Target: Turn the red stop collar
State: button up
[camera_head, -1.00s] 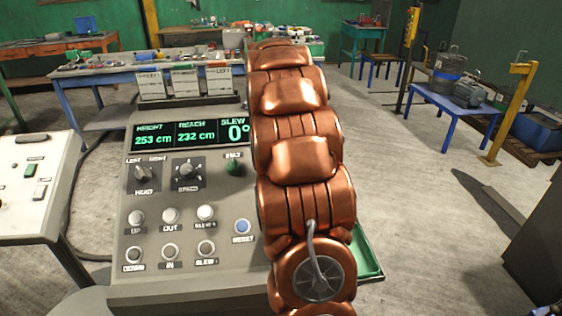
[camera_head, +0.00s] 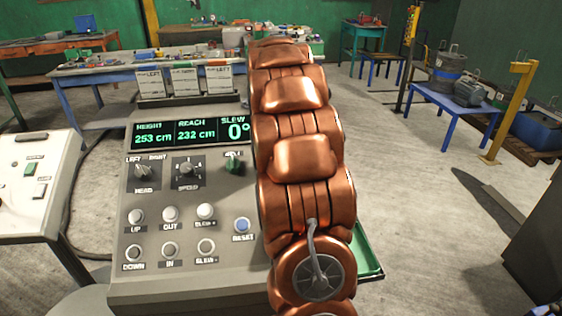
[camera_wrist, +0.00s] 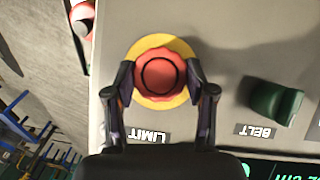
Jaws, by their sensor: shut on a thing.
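The red stop collar (camera_wrist: 160,77) is a round, scalloped red knob with a dark ring on its face, in the upper middle of the wrist view. It sits on a yellow disc (camera_wrist: 152,43) on the grey panel, beside an upside-down LIMIT label (camera_wrist: 147,135). My gripper (camera_wrist: 160,88) has one dark finger on each side of the collar and is shut on it. In the head view my copper arm hides the collar and my gripper.
The console (camera_head: 125,225) has a display (camera_head: 188,132) reading height 253 cm, reach 232 cm, slew 0°. A green BELT knob (camera_wrist: 274,102) stands right of the collar. Several round buttons and two dark selectors are on the console. A white panel (camera_head: 30,200) stands at left.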

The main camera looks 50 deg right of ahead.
jog(key=shift+m+b, duration=0.3)
jog(key=shift+b, duration=0.05)
jog(key=m+b, duration=0.1)
jog(key=m+t+y+b, duration=0.1)
jog(key=shift+d+f+m, duration=0.1)
jog(key=shift+f+m, duration=0.05)
jog(key=shift+m, duration=0.15)
jog(key=m+t+b, duration=0.1)
jog(key=m+t+y+b, duration=0.1)
jog(key=m, duration=0.1)
jog(key=m+y+b, duration=0.1)
jog(key=m, duration=0.1)
jog(key=shift+s+t, duration=0.25)
jog(key=shift+t, duration=0.15)
jog(key=shift+d, duration=0.1)
jog(key=o, duration=1.2)
jog(key=shift+c, duration=0.2)
jog(key=v, duration=0.7)
jog(key=shift+r, duration=0.3)
